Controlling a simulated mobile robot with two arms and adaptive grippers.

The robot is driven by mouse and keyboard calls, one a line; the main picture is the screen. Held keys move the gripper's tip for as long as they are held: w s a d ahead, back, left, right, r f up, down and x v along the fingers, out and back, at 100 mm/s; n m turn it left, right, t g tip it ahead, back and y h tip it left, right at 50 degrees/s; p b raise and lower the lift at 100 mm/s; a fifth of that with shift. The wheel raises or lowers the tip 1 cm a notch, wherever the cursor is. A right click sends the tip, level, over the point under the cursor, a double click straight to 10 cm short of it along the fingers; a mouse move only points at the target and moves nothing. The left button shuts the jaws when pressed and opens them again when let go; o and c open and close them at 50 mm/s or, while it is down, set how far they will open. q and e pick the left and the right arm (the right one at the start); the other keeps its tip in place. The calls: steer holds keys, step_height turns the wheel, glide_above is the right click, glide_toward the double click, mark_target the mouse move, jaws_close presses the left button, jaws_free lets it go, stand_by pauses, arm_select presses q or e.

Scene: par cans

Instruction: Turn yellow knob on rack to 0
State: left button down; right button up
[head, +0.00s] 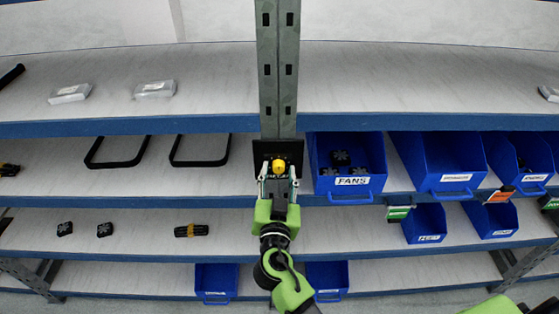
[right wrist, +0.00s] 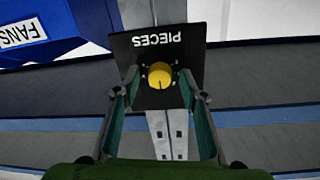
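The yellow knob (head: 279,166) sits on a black panel (head: 262,147) fixed to the grey rack post. In the right wrist view the knob (right wrist: 160,75) is round with a small dark mark at its lower edge. The panel (right wrist: 185,42) there reads PIECES upside down; no number scale is legible. My right gripper (head: 278,173) reaches up to the panel with its fingers apart, one on each side of the knob. In the right wrist view my right gripper (right wrist: 158,88) is open, with gaps between both fingers and the knob. My left gripper is not in view.
The grey post (head: 278,70) rises between the shelves. A blue FANS bin (head: 347,187) stands close to the right of the panel, with more blue bins (head: 437,165) further right. Two black handle-like frames (head: 200,160) lie to the left.

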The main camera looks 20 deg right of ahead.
steer(key=shift+w, duration=0.1)
steer(key=shift+s+a+r, duration=0.1)
steer(key=shift+s+r, duration=0.1)
steer(key=shift+s, duration=0.1)
jaws_close()
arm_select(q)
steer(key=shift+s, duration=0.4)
